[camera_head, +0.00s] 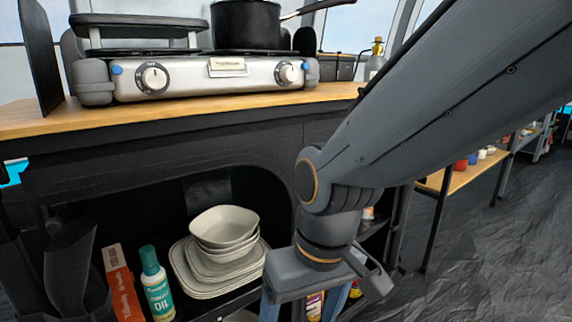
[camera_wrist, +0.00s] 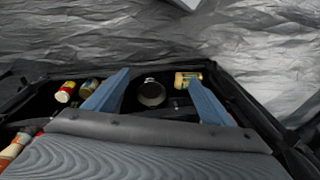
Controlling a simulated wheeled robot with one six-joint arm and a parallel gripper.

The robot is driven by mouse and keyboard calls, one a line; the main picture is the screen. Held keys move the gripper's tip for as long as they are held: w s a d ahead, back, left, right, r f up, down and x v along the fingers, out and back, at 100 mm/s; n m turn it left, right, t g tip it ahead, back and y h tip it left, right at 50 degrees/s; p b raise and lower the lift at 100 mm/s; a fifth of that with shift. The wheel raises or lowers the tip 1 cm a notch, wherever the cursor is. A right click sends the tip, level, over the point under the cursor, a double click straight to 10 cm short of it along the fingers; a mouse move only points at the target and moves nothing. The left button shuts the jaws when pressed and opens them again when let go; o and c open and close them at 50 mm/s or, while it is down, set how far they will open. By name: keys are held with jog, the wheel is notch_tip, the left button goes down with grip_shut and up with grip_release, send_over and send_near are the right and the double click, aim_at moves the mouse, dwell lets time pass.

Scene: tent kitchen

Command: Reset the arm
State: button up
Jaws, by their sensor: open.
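My gripper (camera_wrist: 155,98) shows in the wrist view as two blue fingers spread well apart, with nothing between them at close range. In the head view my grey arm comes in from the upper right and bends down in front of the dark shelf unit (camera_head: 110,165). My gripper's fingertips run out of the bottom of the head view. The gripper is in front of the lower shelf opening, to the right of a stack of pale dishes (camera_head: 225,250).
A camp stove (camera_head: 200,78) with a black pot (camera_head: 246,25) stands on the wooden counter (camera_head: 60,118). A side table (camera_head: 462,180) and open dark floor (camera_head: 490,260) lie right.

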jog(key=s+a+r+n+p, duration=0.2)
jog(key=s+a+r, duration=0.2)
jog(key=s, duration=0.2)
jog(key=d+r+m+p, duration=0.3)
jog(key=d+r+p, duration=0.7)
jog(key=r+p, duration=0.4)
jog(key=d+r+m+h+p, duration=0.1)
jog(key=d+r+m+p, duration=0.3)
jog(key=d+r+p, duration=0.7)
notch_tip(320, 180, up, 4)
jog(key=p, duration=1.2)
jog(key=shift+s+f+g+h, duration=0.15)
jog(key=shift+g+h, duration=0.15)
jog(key=shift+g, duration=0.1)
